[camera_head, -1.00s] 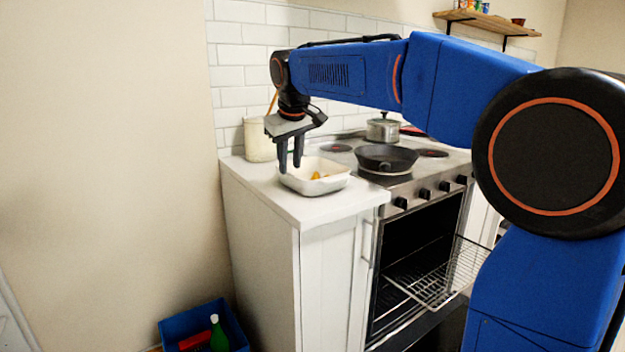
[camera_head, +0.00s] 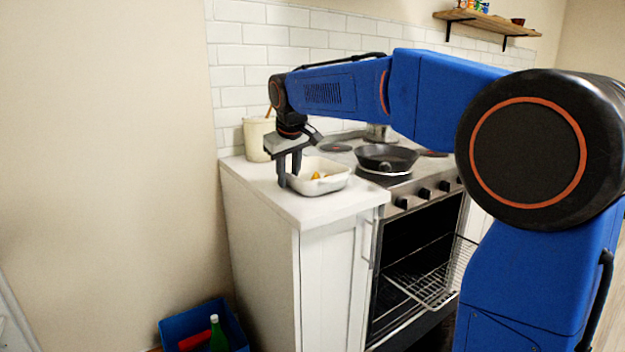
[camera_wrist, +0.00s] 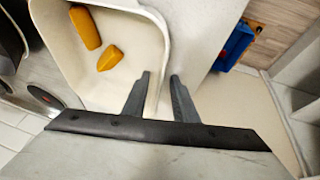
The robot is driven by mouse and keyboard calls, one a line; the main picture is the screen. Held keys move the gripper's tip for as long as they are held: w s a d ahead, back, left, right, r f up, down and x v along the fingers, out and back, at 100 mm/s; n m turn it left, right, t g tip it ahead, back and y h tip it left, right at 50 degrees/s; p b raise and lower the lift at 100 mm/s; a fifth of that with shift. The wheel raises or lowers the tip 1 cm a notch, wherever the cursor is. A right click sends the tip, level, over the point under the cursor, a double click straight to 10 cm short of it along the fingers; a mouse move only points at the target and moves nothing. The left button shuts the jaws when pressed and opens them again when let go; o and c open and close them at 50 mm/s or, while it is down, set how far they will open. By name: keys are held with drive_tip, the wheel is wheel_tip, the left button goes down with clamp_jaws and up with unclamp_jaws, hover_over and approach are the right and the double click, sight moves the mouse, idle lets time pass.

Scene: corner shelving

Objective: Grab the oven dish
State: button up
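The oven dish (camera_head: 325,184) is a white rectangular dish with yellow-orange pieces in it, on the white counter left of the stove. In the wrist view the dish (camera_wrist: 125,38) fills the upper left, with two orange-yellow pieces (camera_wrist: 86,27) inside. My gripper (camera_head: 289,178) points down at the dish's left end. In the wrist view my gripper (camera_wrist: 160,76) has its fingers apart, one inside the dish and one outside, with the dish wall between them. A gap shows beside the wall, so it looks open.
A black frying pan (camera_head: 386,158) sits on the stove, with a pot (camera_head: 381,133) behind it, partly hidden by my arm. A cream container (camera_head: 257,139) stands behind my gripper. The oven is open with its wire rack (camera_head: 425,287) out. A blue crate (camera_head: 233,331) with bottles is on the floor.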

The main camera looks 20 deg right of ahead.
drive_tip(key=shift+f, duration=0.1)
idle(0.3)
clamp_jaws()
idle(1.3)
